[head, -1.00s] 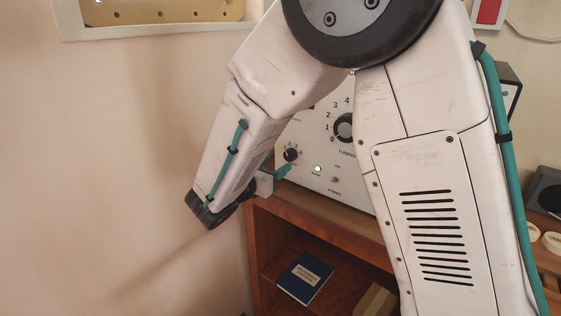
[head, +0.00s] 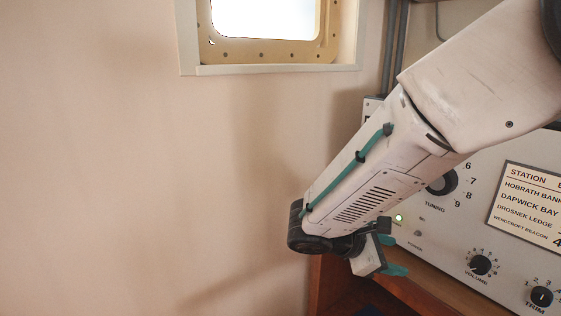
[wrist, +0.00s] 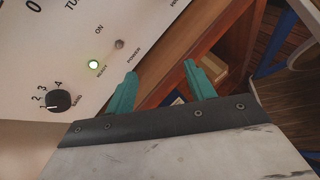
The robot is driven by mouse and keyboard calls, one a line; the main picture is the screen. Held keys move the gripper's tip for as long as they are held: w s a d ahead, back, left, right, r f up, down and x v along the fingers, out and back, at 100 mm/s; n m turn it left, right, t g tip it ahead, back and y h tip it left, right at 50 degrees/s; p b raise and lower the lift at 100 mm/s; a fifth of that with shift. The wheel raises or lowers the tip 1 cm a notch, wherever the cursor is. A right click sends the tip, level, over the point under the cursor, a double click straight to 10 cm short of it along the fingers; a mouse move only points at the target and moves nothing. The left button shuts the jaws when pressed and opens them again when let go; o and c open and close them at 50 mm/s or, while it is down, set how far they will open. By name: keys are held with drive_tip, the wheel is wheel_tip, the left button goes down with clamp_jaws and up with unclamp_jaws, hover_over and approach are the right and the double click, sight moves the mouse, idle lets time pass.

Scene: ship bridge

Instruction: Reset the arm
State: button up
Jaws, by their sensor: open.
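My gripper (head: 391,254) is at the left end of the radio panel in the head view, in front of its lower edge. In the wrist view my gripper (wrist: 160,72) shows two teal fingers spread apart with nothing between them. My white arm (head: 375,170) reaches in from the upper right and bends at a dark joint near the wall. Whether the fingertips touch the panel or shelf cannot be told.
The radio panel (head: 465,215) has several knobs and a lit green lamp (wrist: 93,64). It stands on a wooden cabinet (head: 420,287). A porthole (head: 270,50) is set in the wall. The bare wall (head: 130,180) fills the left side. Blue chair-like legs (wrist: 280,45) show in the wrist view.

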drive_tip(key=s+d+r+m+y, duration=0.1)
drive_tip(key=s+r+m+y, duration=0.1)
drive_tip(key=s+m+y, duration=0.2)
drive_tip(key=s+r+m+y, duration=0.3)
drive_tip(key=s+m, duration=0.3)
drive_tip(key=s, duration=0.4)
drive_tip(key=s+d+r+m+g+y, duration=0.1)
drive_tip(key=s+r+m+y, duration=0.1)
drive_tip(key=s+m+y, duration=0.3)
drive_tip(key=shift+s+d+r+m, duration=0.35)
drive_tip(key=shift+s+m, duration=0.15)
drive_tip(key=shift+s, duration=0.4)
